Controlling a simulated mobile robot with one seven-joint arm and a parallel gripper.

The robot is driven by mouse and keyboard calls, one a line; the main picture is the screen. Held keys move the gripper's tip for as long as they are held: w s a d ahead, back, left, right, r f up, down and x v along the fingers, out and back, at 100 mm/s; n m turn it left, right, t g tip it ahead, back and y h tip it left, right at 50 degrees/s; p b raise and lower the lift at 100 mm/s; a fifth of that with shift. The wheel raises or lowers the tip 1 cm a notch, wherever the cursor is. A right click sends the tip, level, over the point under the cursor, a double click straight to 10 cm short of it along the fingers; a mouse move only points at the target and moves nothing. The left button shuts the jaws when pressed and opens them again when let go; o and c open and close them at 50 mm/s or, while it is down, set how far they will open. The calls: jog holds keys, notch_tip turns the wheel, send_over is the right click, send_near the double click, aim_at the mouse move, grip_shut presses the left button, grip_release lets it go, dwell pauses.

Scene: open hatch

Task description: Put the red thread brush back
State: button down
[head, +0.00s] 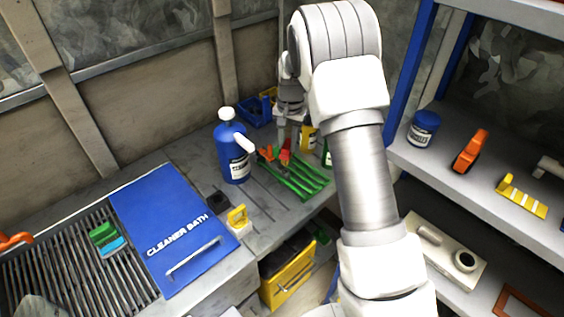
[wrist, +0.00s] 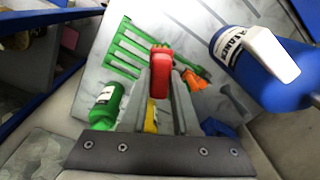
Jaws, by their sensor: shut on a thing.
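In the wrist view my gripper (wrist: 160,75) is shut on a red piece, which I take to be the red thread brush (wrist: 160,60). The brush also shows in the head view (head: 285,155) as a small red patch below the fingers. The green slotted rack (head: 301,183) lies on the bench, and in the wrist view the rack (wrist: 127,52) is beyond the brush. An orange tool (wrist: 196,79) is at the rack. I cannot tell whether the brush touches the rack.
A blue spray bottle (head: 232,150) stands left of the rack. A green bottle (wrist: 105,102), a yellow container (wrist: 151,117) and a blue bin (head: 253,112) are close by. The blue cleaner bath lid (head: 170,225) is front left. Shelves (head: 450,150) stand at right.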

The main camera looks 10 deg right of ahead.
jog(key=s+a+r+n+p, duration=0.1)
jog(key=s+a+n+p, duration=0.2)
jog(key=n, duration=0.9)
jog(key=s+a, duration=0.3)
jog(key=s, duration=0.2)
jog(key=shift+a+r+p, duration=0.2)
jog(key=shift+r+p, duration=0.1)
jog(key=shift+f+b, duration=5.25)
jog(key=shift+f, duration=1.5)
jog(key=shift+f, duration=0.25)
jog(key=c, duration=0.6)
grip_release()
jog(key=shift+r, duration=0.1)
